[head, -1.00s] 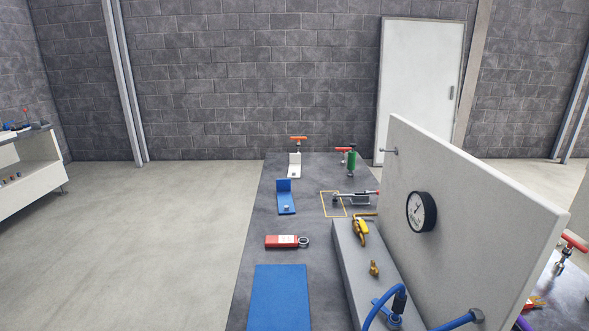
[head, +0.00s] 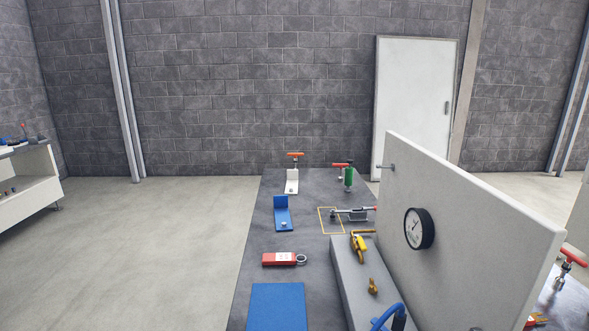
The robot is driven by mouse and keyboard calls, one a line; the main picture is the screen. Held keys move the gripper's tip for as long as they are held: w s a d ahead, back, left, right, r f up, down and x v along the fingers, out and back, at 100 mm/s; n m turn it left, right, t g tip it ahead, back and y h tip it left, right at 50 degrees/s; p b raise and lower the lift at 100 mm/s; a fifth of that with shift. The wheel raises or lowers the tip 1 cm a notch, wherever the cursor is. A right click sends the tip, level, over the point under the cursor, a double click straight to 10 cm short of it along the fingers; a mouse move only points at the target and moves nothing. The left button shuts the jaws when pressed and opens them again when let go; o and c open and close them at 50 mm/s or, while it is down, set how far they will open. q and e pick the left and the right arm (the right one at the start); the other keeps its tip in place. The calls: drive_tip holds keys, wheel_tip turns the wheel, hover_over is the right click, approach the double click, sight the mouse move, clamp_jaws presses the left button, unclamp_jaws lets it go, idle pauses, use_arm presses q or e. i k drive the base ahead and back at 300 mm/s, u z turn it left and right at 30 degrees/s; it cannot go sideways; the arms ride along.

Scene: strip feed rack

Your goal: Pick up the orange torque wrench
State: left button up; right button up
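I cannot make out an orange torque wrench for certain. A yellow-orange tool with dark parts (head: 358,244) lies on the grey raised block right of the table's middle; it is too small to name. Two tools with orange-red handles stand at the far end of the table: one on a white angle bracket (head: 292,182), one beside a green cylinder (head: 348,178). Neither of my grippers is in view.
The dark table (head: 248,290) carries a blue mat (head: 277,308), a red tagged item (head: 279,259), a blue bracket (head: 282,212) and a metal clamp (head: 352,214) by a yellow outline. An upright panel (head: 470,235) with a gauge (head: 419,229) blocks the right. Floor at left is clear.

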sight(296, 156)
drive_tip(key=k, duration=1)
drive_tip(key=u, duration=1.65)
drive_tip(key=i, duration=2.75)
drive_tip(key=z, duration=2.5)
drive_tip(key=i, duration=0.25)
drive_tip(key=z, duration=0.15)
